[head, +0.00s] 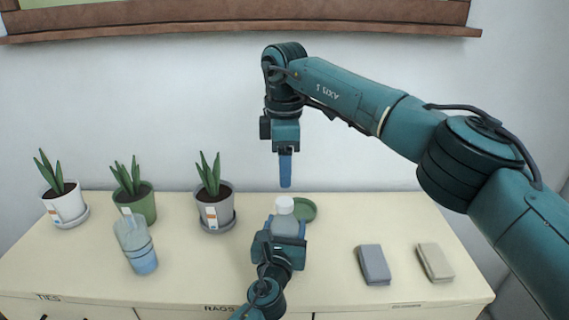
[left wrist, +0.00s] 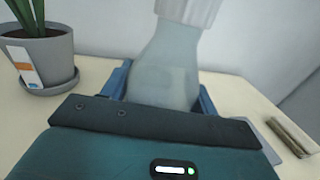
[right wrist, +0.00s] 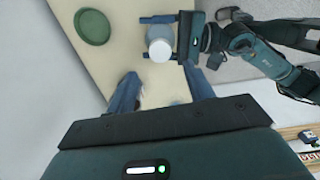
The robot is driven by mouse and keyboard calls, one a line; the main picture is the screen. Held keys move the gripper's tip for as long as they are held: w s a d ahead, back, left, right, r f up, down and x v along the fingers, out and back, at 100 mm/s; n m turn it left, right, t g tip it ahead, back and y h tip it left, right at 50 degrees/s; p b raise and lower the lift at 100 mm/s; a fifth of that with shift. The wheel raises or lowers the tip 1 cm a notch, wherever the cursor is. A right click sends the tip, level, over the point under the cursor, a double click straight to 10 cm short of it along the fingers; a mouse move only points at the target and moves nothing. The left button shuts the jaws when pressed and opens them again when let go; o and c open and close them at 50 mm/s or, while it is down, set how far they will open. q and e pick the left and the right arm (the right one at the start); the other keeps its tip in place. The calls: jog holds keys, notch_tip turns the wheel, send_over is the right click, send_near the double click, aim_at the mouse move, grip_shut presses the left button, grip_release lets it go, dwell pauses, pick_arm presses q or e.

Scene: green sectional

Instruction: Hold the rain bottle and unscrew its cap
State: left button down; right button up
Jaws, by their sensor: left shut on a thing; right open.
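A pale grey translucent bottle, the rain bottle (head: 287,227), stands upright near the middle of the cream cabinet top. Its white ribbed cap (head: 285,204) is on its neck and also shows in the left wrist view (left wrist: 188,10). My left gripper (head: 280,238) is shut around the bottle's body from the front; its blue fingers flank the bottle in the left wrist view. My right gripper (head: 285,184) points down above the cap, apart from it. In the right wrist view its fingers are spread and empty, with the cap (right wrist: 160,49) beyond them.
A green saucer (head: 305,210) lies just behind the bottle. A blue-banded clear container (head: 136,246) stands at left. White, green and grey plant pots (head: 215,210) line the back left. A grey block (head: 373,265) and a beige block (head: 435,262) lie at right.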

aim_at(284, 201)
jog(key=shift+f, duration=0.5)
notch_tip(284, 201, down, 7)
jog(key=shift+f, duration=0.1)
jog(key=shift+c, duration=0.5)
